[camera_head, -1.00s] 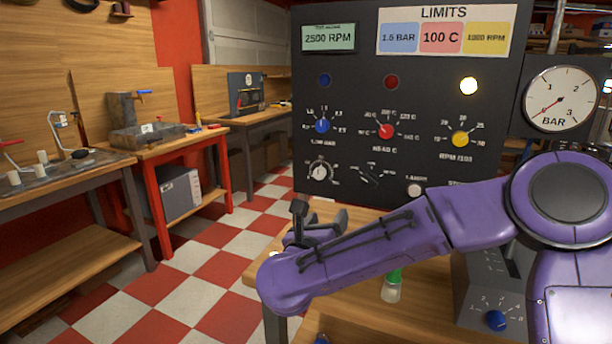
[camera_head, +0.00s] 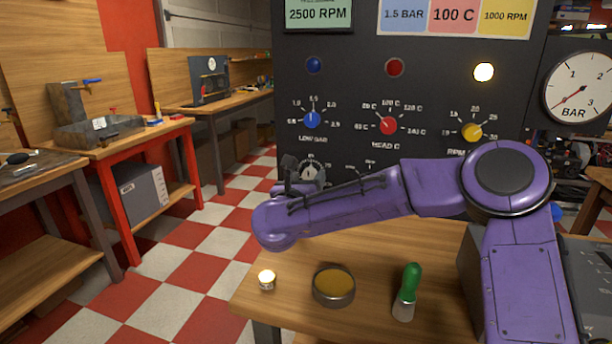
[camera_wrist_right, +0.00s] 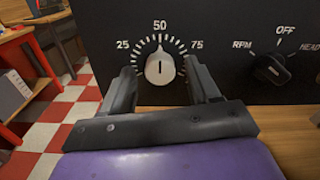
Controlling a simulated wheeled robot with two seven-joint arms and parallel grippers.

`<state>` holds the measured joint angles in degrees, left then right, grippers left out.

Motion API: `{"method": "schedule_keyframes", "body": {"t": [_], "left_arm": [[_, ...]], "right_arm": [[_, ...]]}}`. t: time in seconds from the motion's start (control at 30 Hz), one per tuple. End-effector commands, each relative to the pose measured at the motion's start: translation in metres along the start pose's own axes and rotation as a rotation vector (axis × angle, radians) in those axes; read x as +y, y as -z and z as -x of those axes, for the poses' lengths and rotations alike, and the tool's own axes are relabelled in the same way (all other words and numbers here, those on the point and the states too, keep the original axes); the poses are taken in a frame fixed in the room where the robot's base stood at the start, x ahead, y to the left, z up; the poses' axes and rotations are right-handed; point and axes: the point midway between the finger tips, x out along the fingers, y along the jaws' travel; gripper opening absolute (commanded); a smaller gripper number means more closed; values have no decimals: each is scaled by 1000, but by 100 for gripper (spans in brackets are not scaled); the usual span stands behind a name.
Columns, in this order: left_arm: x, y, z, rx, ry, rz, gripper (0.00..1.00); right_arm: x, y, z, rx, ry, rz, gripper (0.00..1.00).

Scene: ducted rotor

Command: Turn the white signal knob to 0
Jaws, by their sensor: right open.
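The white signal knob (camera_wrist_right: 160,69) sits on the dark panel inside a ring of ticks marked 25, 50 and 75. Its dark line stands about upright, in line with the 50. In the head view the knob (camera_head: 312,170) is partly hidden by my right gripper (camera_head: 297,178). In the right wrist view my right gripper (camera_wrist_right: 158,75) is open, with one finger on each side of the knob. It does not visibly touch the knob. The 0 mark does not show. My left gripper is not in view.
A black selector (camera_wrist_right: 270,69) marked RPM, OFF and HEAD is right of the knob. Blue (camera_head: 311,120), red (camera_head: 388,126) and yellow (camera_head: 472,132) knobs sit higher on the panel.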

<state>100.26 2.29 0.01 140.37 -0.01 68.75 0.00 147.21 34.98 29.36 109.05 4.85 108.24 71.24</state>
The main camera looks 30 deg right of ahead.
Motion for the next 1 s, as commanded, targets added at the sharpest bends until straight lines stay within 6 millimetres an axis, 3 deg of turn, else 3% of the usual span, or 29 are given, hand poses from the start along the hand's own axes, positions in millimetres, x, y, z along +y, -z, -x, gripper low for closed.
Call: {"method": "schedule_keyframes", "body": {"t": [0.33,0.37,0.5,0.53,1.0], "left_arm": [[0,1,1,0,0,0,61],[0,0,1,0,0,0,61],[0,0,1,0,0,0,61],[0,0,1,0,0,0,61],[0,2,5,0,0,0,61]], "right_arm": [[2,0,-9,-1,-3,1,61],[2,0,-9,-1,-3,1,55],[2,0,-8,-1,-3,1,9],[2,0,-8,-1,-3,1,5],[2,-1,-8,-3,-4,105,5]]}}
